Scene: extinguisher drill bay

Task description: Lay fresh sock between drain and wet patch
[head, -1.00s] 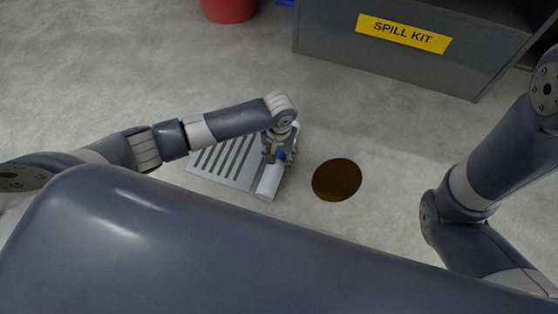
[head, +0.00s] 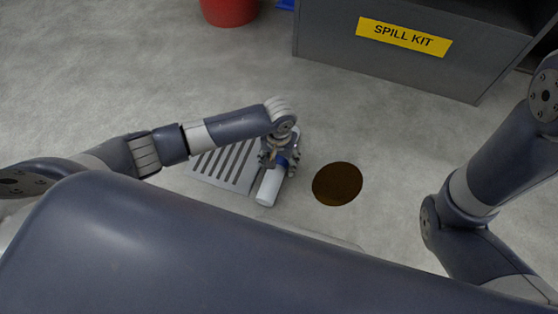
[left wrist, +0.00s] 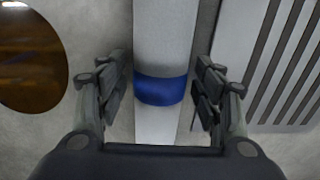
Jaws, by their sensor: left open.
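A white sock with a blue band (head: 268,187) lies on the floor between the slotted drain grate (head: 226,163) on its left and the brown wet patch (head: 338,184) on its right. In the left wrist view the sock (left wrist: 164,40) runs up the middle, the wet patch (left wrist: 32,62) is at left and the drain (left wrist: 262,60) at right. My left gripper (head: 279,162) is open around the sock at its blue band, one finger on each side, with gaps to it in the left wrist view (left wrist: 160,92). My right gripper is out of view.
A grey bin labelled SPILL KIT (head: 390,55) stands at the back right. A red bucket (head: 229,10) stands at the back, beside a blue item (head: 286,4). The floor around the drain and patch is otherwise clear.

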